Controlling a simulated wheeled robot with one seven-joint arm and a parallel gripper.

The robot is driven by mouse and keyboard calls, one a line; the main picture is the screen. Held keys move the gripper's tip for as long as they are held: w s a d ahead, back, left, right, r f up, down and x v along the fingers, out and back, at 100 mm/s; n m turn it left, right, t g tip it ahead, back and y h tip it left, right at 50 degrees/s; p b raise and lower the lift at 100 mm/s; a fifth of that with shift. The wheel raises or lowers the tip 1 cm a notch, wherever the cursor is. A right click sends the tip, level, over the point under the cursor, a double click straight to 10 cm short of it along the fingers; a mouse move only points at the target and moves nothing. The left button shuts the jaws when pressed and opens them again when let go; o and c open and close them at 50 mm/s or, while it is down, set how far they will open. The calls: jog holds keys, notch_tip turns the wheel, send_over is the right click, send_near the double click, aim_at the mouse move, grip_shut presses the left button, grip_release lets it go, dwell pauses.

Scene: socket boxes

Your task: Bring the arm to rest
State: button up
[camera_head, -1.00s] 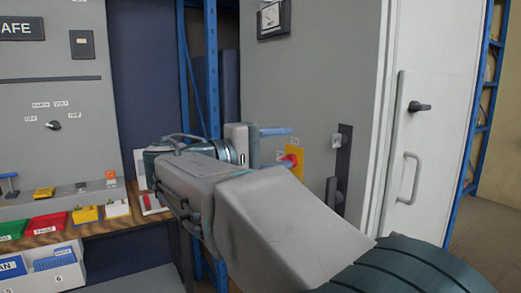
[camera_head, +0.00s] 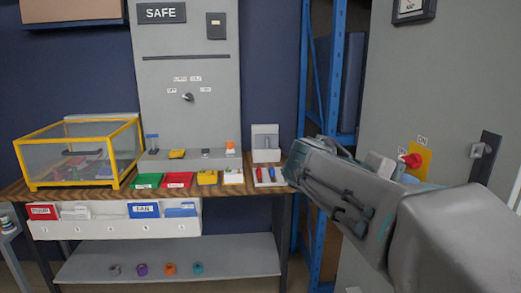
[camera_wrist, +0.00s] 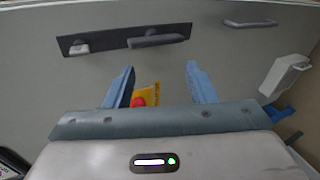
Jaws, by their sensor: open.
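My gripper (camera_wrist: 160,88) shows in the wrist view with its two blue fingers spread apart and nothing between them. It faces the grey cabinet (camera_wrist: 221,62). A red knob on a yellow plate (camera_head: 420,160) sits on the cabinet beside my arm. The yellow plate (camera_wrist: 152,92) and red knob (camera_wrist: 138,101) also show low between and behind the fingers in the wrist view.
A workbench (camera_head: 95,192) holds a yellow-framed clear box (camera_head: 75,155) and several coloured bins (camera_head: 178,180). A grey panel marked SAFE (camera_head: 185,65) stands behind. A blue rack post (camera_head: 335,65) is close to my arm. A dark handle plate (camera_wrist: 110,42) is on the cabinet.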

jog(key=s+a+f+m+y+p, duration=0.3)
jog(key=s+a+f+y+p, duration=0.6)
jog(key=a+f+y, duration=0.3)
jog(key=shift+s+t+y, duration=0.4)
jog(key=shift+s+y, duration=0.05)
jog(key=shift+y, duration=0.05)
